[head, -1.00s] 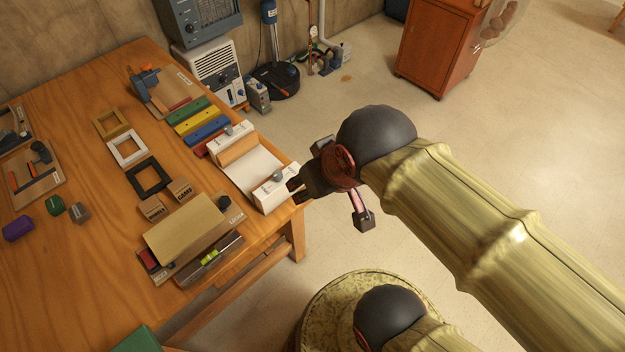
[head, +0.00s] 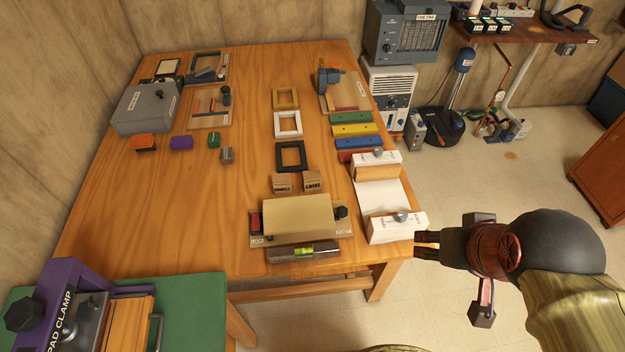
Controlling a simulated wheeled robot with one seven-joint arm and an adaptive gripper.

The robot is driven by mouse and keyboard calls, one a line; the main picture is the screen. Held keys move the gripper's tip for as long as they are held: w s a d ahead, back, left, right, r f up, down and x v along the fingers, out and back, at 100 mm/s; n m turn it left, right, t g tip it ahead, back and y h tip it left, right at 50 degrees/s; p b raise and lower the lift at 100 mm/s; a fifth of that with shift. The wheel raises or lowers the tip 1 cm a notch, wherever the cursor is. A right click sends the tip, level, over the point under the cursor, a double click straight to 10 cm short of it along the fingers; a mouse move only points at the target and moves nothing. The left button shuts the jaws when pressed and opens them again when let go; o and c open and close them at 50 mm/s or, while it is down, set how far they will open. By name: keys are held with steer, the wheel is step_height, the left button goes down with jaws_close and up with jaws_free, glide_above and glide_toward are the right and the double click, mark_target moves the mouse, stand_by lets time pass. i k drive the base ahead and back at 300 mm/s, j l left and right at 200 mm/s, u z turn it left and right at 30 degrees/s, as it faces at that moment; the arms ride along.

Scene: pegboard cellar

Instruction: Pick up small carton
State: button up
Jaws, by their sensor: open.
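Two small brown cartons with printed labels stand side by side on the wooden table in the head view, a left one (head: 282,183) and a right one (head: 312,181). I cannot tell which one the task names. They sit just behind a board with a tan pad and in front of the black frame. My gripper (head: 426,245) is at the table's right edge, right of both cartons and apart from them. Its dark fingers point left, close by the white paper-roll holder. It is open, and nothing shows between the fingers.
The paper-roll holder (head: 395,228) stands between my gripper and the cartons. The tan-pad board (head: 297,215) and a spirit level (head: 303,252) lie at the front edge. A black frame (head: 291,156) lies behind. The table's left middle (head: 170,215) is clear.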

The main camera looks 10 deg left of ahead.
mark_target(311, 178)
steer(key=i+u, duration=0.85)
steer(key=k, duration=0.1)
